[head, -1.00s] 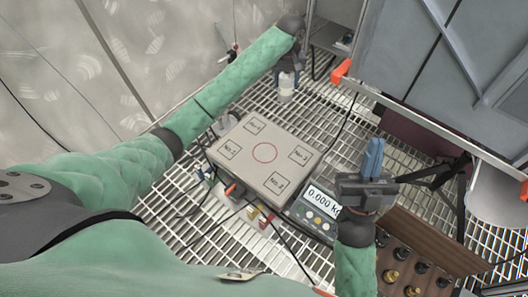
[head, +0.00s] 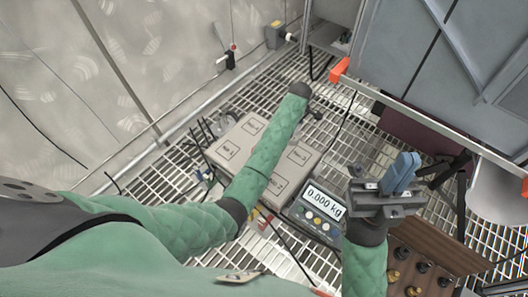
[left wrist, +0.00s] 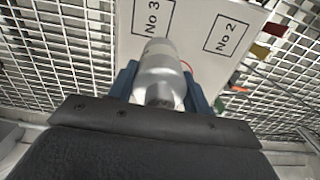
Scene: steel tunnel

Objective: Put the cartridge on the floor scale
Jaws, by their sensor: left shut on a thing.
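My left gripper (left wrist: 160,84) is shut on the cartridge (left wrist: 159,72), a pale silvery cylinder between its blue fingers. In the left wrist view the scale's plate, with labels No 3 and No 2, shows beyond the cartridge; I cannot tell the gap. In the head view my left forearm crosses over the floor scale (head: 228,153) and hides part of its plate, the left fingers and the cartridge. The scale's display (head: 324,200) reads 0.000 kg. My right gripper (head: 405,168) is raised to the right of the display, its blue fingers together and empty.
Dark cables run around the scale on the grated floor (head: 350,135). A wooden rack (head: 440,248) with several dark and brass knobs stands at lower right. Grey cabinets (head: 425,50) and an orange-ended rail (head: 425,120) bound the right side.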

